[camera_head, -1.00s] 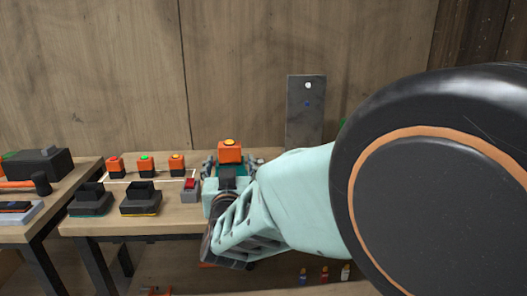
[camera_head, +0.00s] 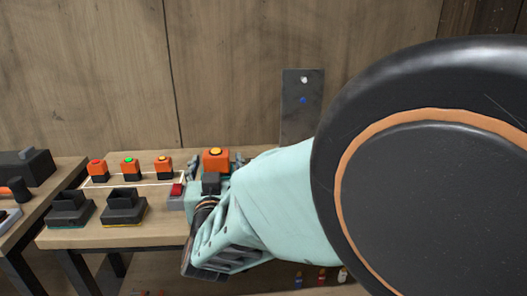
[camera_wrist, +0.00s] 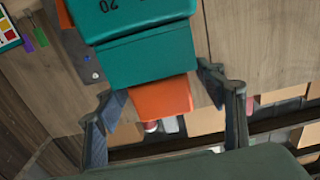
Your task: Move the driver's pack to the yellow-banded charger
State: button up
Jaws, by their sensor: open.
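In the wrist view, a teal driver body (camera_wrist: 150,58) with dark marking "20" has an orange pack (camera_wrist: 160,98) at its end. My gripper (camera_wrist: 163,84) is open, one finger on each side of the driver and pack; contact is not clear. In the head view the orange pack (camera_head: 217,160), with a yellow-orange top, shows beyond my wrist, between the finger parts. My arm hides most of the driver there. The yellow-banded charger (camera_head: 123,207) is a black dock at the bench's front, left of my gripper. Its raised socket looks empty.
A teal-banded black charger (camera_head: 70,209) stands to its left. A small grey box with a red top (camera_head: 176,192) stands between charger and gripper. A metal plate (camera_head: 302,105) is on the wall.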

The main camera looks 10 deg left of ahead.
jog(key=shift+s, duration=0.1)
jog(key=shift+r, duration=0.1)
jog(key=c, duration=1.5)
